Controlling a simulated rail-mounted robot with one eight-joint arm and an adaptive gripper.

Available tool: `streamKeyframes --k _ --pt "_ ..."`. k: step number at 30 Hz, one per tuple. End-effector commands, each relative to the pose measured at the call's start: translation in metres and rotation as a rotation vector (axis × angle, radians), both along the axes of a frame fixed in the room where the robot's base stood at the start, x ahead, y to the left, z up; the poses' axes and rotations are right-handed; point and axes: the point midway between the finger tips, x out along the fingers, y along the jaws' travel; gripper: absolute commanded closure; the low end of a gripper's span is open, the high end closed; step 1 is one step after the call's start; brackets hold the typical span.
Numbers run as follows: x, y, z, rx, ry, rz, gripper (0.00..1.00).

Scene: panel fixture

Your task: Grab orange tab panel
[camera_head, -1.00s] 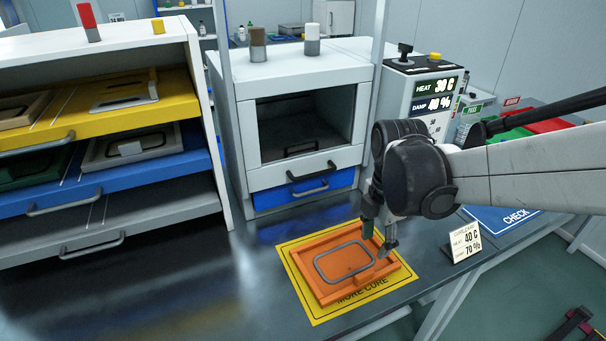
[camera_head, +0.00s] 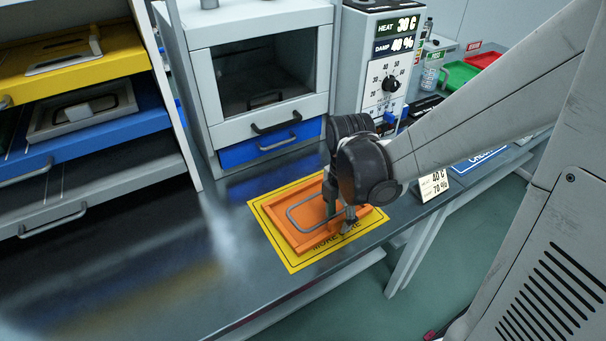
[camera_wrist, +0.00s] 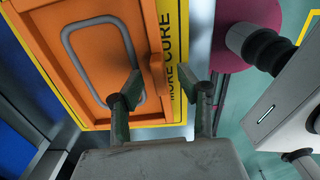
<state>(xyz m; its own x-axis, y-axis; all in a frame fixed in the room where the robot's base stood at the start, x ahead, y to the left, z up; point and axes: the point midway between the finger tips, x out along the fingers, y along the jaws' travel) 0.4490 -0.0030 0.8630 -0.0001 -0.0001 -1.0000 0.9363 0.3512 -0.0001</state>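The orange panel (camera_head: 278,219) lies flat on a yellow mat (camera_head: 283,257) marked "MORE CURE" on the bench. It has a grey rounded loop on its face and an orange tab (camera_wrist: 157,75) on one edge, clear in the wrist view. My gripper (camera_head: 341,208) is over the panel's right part in the head view, pointing down. In the wrist view my gripper (camera_wrist: 172,84) is open, with its two green-grey fingers apart and the tab lying between their lines. I see no grip on the tab. Part of the panel is hidden behind the gripper in the head view.
A shelf rack with yellow, blue and grey (camera_head: 90,190) trays is at left. A small sign (camera_head: 433,186) stands right of the gripper. The bench left of the mat is bare.

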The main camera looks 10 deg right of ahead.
Motion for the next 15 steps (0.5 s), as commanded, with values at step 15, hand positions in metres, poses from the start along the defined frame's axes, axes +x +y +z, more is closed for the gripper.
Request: streamKeyframes --k 15 --pt "0.0 0.002 -0.03 0.0 0.0 0.0 0.64"
